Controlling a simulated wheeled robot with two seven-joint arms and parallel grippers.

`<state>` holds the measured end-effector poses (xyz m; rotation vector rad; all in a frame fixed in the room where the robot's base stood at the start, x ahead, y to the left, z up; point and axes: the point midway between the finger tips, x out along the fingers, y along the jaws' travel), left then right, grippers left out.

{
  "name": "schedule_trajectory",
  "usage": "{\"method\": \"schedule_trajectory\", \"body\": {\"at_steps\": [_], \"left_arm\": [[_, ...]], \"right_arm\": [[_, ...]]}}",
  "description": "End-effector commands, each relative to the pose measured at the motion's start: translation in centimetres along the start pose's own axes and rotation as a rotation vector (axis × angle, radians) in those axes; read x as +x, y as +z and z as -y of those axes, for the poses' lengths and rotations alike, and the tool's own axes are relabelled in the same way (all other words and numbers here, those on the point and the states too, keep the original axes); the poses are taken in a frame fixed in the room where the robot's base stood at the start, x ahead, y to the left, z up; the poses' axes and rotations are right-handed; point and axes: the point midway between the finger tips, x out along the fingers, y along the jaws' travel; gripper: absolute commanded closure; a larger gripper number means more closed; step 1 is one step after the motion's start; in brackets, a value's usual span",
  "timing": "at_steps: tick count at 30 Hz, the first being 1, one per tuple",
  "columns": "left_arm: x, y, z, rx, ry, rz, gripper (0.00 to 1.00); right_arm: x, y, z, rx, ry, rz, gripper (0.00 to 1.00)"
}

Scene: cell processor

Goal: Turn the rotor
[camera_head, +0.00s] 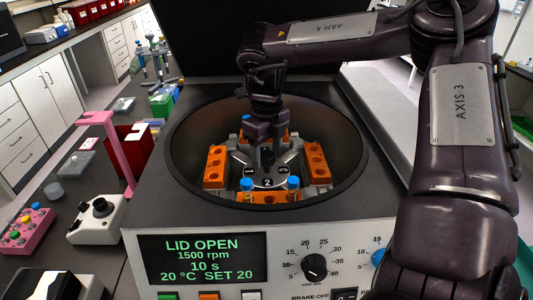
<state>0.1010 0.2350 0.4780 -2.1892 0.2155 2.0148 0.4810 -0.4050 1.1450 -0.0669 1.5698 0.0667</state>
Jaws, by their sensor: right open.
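The rotor (268,183) sits inside the round bowl of the centrifuge (170,215). It is a grey hub with numbers on it and orange tube buckets around it. Two blue-capped tubes stand in the front bucket (270,197), and part of another blue cap shows at the back. My right gripper (267,150) comes down from above over the hub, near its central knob. The arm hides much of the rear bucket, and I cannot tell whether the fingers touch the knob. The centrifuge display (203,258) reads LID OPEN. My left gripper is not in view.
The raised dark lid (215,40) stands behind the bowl. The bowl rim surrounds the gripper closely. On the left bench are a pink stand (118,150), a white device with a black knob (100,212), a pink tube rack (25,230) and a dark red box (130,148).

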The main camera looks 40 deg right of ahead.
Motion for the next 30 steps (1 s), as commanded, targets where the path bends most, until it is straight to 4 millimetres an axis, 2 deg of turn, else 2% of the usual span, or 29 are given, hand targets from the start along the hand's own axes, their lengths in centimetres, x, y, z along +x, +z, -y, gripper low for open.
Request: {"method": "schedule_trajectory", "body": {"at_steps": [6, 13, 27, 30], "left_arm": [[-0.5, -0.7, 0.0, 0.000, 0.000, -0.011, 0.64], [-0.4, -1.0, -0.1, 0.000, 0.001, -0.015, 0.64], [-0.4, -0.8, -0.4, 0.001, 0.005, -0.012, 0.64], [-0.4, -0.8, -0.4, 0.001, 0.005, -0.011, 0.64]], "right_arm": [[1.6, 0.0, 0.0, -0.001, 0.000, 0.000, 0.41], [1.6, 0.0, 0.0, -0.001, 0.000, 0.002, 0.41], [1.6, 0.0, 0.0, 0.000, -0.001, 0.002, 1.00], [1.6, 0.0, 0.0, -0.001, -0.001, 0.002, 1.00]]}}
